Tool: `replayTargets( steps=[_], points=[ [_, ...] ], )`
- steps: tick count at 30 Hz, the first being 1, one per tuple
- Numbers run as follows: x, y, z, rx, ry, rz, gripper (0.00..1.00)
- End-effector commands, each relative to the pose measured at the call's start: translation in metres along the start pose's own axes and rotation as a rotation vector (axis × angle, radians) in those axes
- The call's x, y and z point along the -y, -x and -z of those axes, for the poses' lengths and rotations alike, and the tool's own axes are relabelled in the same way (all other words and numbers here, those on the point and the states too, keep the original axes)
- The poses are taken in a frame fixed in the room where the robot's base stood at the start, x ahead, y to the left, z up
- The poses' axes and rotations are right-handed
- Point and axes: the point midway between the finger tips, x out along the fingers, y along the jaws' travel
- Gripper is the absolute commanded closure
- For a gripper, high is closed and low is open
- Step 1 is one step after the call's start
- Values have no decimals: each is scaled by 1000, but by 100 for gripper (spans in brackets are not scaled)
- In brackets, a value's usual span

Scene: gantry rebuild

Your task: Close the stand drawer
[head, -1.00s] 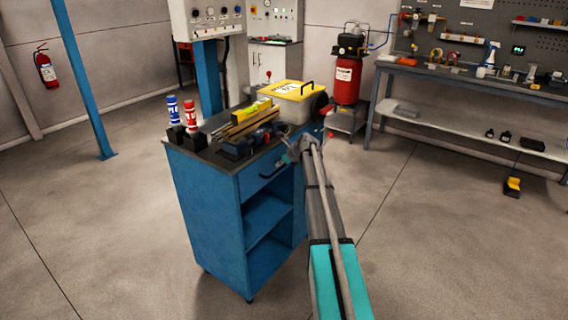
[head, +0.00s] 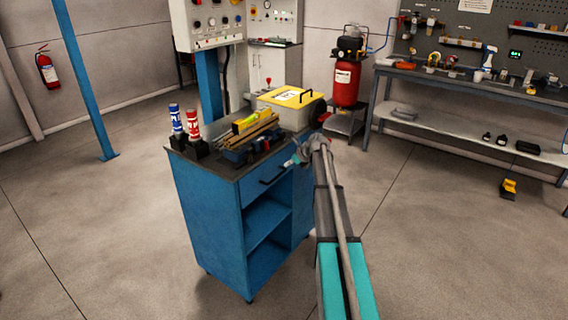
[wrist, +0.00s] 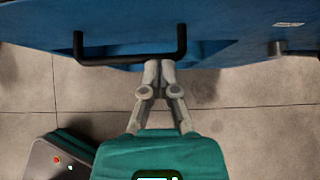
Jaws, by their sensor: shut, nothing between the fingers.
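The blue stand (head: 207,210) is in the middle of the head view. Its drawer (head: 254,188) is at the top of its front, above open shelves, with a black bar handle (head: 273,175). The drawer looks close to flush there; any small gap cannot be told. My gripper (head: 290,162) is at the right part of the drawer front, close to the handle. In the wrist view the handle (wrist: 128,60) spans the top against blue surface. My gripper (wrist: 160,64) is shut and empty, its fingertips near the handle's right end; contact cannot be told.
A red compressor (head: 346,82) stands behind, with a workbench (head: 460,78) at right. The floor left of the stand is clear.

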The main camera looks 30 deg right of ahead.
Motion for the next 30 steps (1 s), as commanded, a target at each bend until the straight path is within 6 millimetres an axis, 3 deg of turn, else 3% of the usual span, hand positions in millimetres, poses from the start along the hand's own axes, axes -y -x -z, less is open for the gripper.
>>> replayTargets(
  steps=[9,30],
  points=[
    [-1,21,-5,-2,5,-3,100],
    [-1,23,-4,-3,5,-4,100]
  ],
)
